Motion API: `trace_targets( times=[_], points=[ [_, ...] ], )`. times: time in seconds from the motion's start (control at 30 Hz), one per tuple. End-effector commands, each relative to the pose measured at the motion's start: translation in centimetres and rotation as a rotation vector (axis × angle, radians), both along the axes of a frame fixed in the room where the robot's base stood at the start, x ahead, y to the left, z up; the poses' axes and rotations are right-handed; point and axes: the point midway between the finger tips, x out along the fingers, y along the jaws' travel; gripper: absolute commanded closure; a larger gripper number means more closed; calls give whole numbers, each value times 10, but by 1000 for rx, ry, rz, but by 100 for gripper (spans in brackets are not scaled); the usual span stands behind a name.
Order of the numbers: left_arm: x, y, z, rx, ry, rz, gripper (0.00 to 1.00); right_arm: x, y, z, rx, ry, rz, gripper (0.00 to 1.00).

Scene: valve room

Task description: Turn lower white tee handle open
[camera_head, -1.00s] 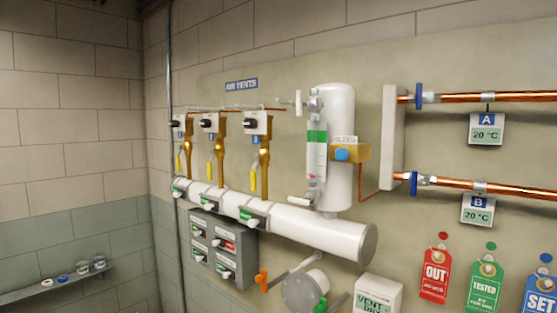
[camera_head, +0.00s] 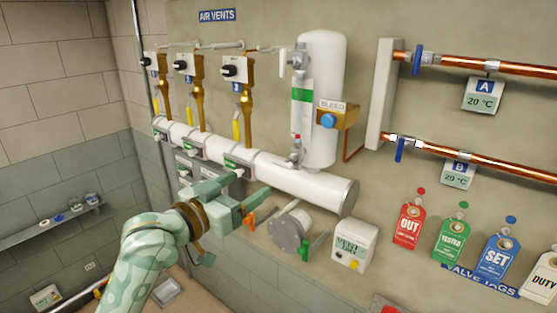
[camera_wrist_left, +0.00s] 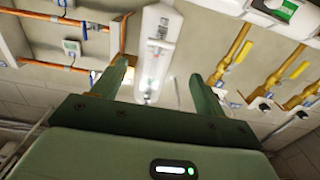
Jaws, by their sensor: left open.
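The lower white tee handle (camera_head: 293,159) is at the foot of the sight glass (camera_head: 301,104), just above the large white pipe. It is small and its exact angle is hard to read. A second white tee handle (camera_head: 283,64) stands upright at the top of the glass. My left gripper (camera_head: 254,188) is open and empty, in front of the white pipe, below and left of the lower handle and apart from it. The wrist view shows its two spread fingers (camera_wrist_left: 160,88) with the sight glass (camera_wrist_left: 156,48) beyond, between them. My right gripper is not in view.
The white pipe (camera_head: 312,188) runs behind my gripper. An orange handle (camera_head: 250,220) and a round grey flange (camera_head: 287,233) lie close below it. The bleed block (camera_head: 337,117) is right of the glass. Air vents with yellow levers (camera_head: 236,128) are upper left.

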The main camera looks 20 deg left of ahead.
Motion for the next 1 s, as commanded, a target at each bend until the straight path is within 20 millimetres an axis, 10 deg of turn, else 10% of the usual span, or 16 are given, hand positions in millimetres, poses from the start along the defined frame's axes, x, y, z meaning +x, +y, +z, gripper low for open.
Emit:
trace_targets(
  times=[0.5, 0.93, 1.0],
  points=[
    [109, -39, 2, -1, 0, 1, 27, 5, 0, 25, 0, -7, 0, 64],
    [121, -44, 0, 1, 0, 1, 27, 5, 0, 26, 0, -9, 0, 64],
    [121, -44, 0, 1, 0, 1, 44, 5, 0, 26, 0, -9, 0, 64]
  ],
)
